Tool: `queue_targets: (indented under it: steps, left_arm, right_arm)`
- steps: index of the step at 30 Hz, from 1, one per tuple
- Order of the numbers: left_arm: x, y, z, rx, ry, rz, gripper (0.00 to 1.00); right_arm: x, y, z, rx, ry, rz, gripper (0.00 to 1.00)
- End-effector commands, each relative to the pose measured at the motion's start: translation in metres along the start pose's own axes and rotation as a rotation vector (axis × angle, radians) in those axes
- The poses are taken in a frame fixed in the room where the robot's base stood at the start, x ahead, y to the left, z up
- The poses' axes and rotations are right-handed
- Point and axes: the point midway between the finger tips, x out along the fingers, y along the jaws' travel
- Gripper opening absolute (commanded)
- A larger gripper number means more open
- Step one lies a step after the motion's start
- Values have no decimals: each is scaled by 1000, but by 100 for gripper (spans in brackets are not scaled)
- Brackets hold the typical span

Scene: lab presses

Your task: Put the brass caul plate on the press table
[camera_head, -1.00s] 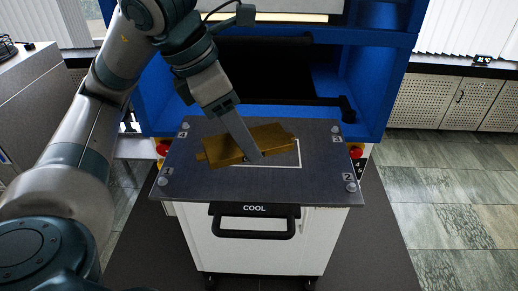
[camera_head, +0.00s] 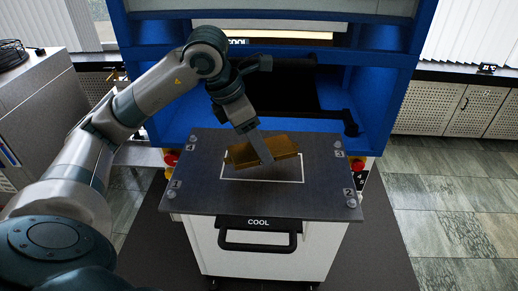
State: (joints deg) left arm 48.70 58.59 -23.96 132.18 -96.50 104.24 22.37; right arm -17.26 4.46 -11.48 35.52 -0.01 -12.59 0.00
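The brass caul plate (camera_head: 285,146) is a gold-brown slab, tilted, over the far part of the white rectangle outline (camera_head: 232,181) on the dark press table (camera_head: 325,194). My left gripper (camera_head: 263,151) reaches down from the upper left, with a grey finger across the plate's near face. It appears shut on the plate, the other finger hidden behind it. The plate looks held just above the table; whether its lower edge touches cannot be told. My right gripper is not in view.
The table has corner knobs and numbers, and stands on a white cart marked COOL (camera_head: 258,223). A blue press frame (camera_head: 375,110) with a dark opening stands behind. A grey cabinet (camera_head: 45,115) is at left. The table's front strip is clear.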

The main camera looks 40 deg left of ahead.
Motion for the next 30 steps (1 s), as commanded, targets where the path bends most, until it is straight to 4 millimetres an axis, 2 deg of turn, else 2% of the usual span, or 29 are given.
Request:
queue_targets:
  steps: [6, 20, 30]
  left_arm:
    - [8, 11, 3, 0, -2, 2, 17]
    - [13, 11, 1, 0, 0, 0, 17]
    - [39, 11, -10, -1, 2, 0, 17]
  right_arm:
    - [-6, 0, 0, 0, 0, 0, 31]
    - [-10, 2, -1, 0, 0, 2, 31]
    - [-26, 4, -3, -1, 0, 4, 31]
